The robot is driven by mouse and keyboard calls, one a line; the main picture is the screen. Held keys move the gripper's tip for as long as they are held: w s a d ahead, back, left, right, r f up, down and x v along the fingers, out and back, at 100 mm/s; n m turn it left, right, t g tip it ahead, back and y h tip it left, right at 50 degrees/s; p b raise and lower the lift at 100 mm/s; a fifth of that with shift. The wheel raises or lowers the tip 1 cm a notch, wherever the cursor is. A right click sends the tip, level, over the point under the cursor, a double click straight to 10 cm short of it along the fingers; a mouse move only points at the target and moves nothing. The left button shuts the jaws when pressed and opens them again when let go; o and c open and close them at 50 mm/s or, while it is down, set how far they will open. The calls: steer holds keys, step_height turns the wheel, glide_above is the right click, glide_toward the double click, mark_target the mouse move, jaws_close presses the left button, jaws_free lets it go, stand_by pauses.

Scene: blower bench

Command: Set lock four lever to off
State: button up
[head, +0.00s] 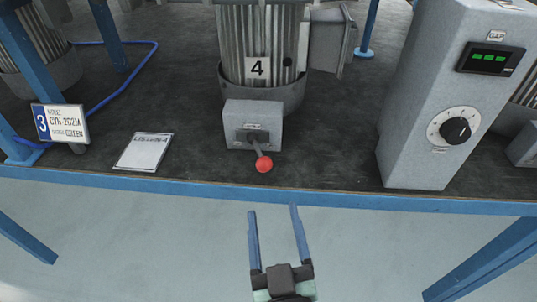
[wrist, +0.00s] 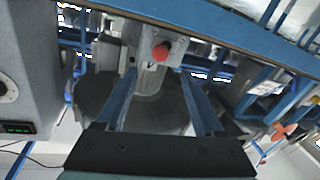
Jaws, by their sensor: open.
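The lock four lever (head: 262,161) is a short dark stem with a red ball knob, on the front of a grey box (head: 238,126) below the motor marked 4 (head: 262,50). The lever points downward and slightly right, toward the bench's front edge. In the wrist view its red knob (wrist: 160,52) shows ahead, between the fingers. My gripper (head: 272,208) has two blue fingers, open and empty. It is in front of the bench edge, apart from the knob. The small label by the lever is too small to read.
A grey cabinet (head: 425,120) with a green display and black dial (head: 456,130) stands to the right. A card marked LISTEN-4 (head: 143,152) and a sign marked 3 (head: 60,123) are to the left. The blue bench edge (head: 350,201) runs below the lever box.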

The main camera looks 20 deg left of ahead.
mark_target(266, 171)
steer(key=p+x, duration=0.1)
steer(key=x, duration=1.1)
steer(key=shift+w+a+r+p, duration=0.1)
steer(key=shift+w+a+p, duration=0.1)
steer(key=shift+p, duration=0.15)
steer(key=shift+c, duration=0.2)
jaws_close()
stand_by(0.8)
